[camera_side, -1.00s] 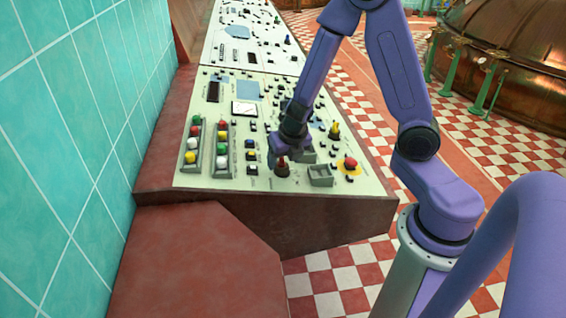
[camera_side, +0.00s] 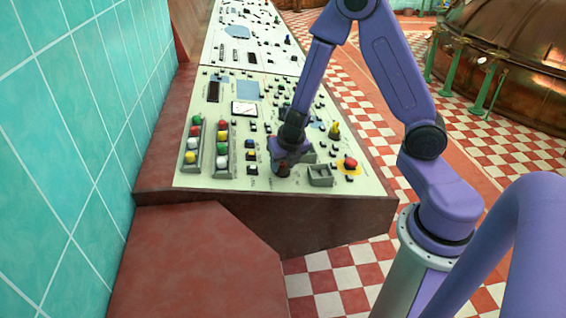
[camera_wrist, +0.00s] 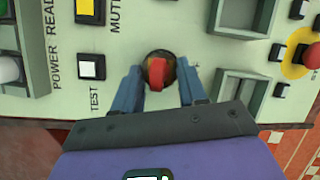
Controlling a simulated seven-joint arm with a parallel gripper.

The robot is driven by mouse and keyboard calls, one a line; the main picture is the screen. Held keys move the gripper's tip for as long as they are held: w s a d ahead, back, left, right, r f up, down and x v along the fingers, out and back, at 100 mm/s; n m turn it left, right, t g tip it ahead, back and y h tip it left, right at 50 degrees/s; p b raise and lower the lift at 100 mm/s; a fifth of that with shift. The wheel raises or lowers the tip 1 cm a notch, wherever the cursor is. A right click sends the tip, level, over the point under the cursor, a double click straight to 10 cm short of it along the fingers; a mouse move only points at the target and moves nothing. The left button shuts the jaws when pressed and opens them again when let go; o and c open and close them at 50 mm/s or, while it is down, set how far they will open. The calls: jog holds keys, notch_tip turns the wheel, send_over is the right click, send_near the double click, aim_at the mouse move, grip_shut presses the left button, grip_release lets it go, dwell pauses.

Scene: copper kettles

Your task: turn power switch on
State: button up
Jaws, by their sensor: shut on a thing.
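The switch is a red knob (camera_wrist: 157,73) on a dark round base, set in the pale control panel (camera_wrist: 215,62). In the wrist view it sits between the two blue fingers of my gripper (camera_wrist: 158,84), one on each side. My gripper is shut on this knob. In the side view my gripper (camera_side: 288,158) is down at the near part of the panel and mostly hides the knob. No label naming the knob as the power switch is readable.
A red emergency-style button on a yellow disc (camera_side: 351,163) and a grey raised box (camera_side: 320,176) lie to the right. Columns of coloured buttons (camera_side: 222,148) stand to the left. A yellow knob (camera_side: 334,131) stands farther back. A teal wall is at left.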

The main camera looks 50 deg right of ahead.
jog(key=shift+m, duration=0.4)
jog(key=shift+w+a+m+g+h, duration=0.1)
jog(key=shift+m+g+h, duration=0.2)
jog(key=shift+m, duration=0.65)
jog(key=shift+w+a+m+g+h, duration=0.15)
jog(key=shift+m+h, duration=0.25)
jog(key=shift+m, duration=0.55)
jog(key=shift+m+g+h, duration=0.3)
jog(key=shift+m+g, duration=0.35)
jog(key=shift+m, duration=1.65)
jog(key=o, duration=1.1)
jog(key=shift+c, duration=0.2)
jog(key=v, duration=1.7)
jog(key=shift+w+a+r, duration=0.15)
jog(key=shift+w+r, duration=0.05)
jog(key=shift+w, duration=0.1)
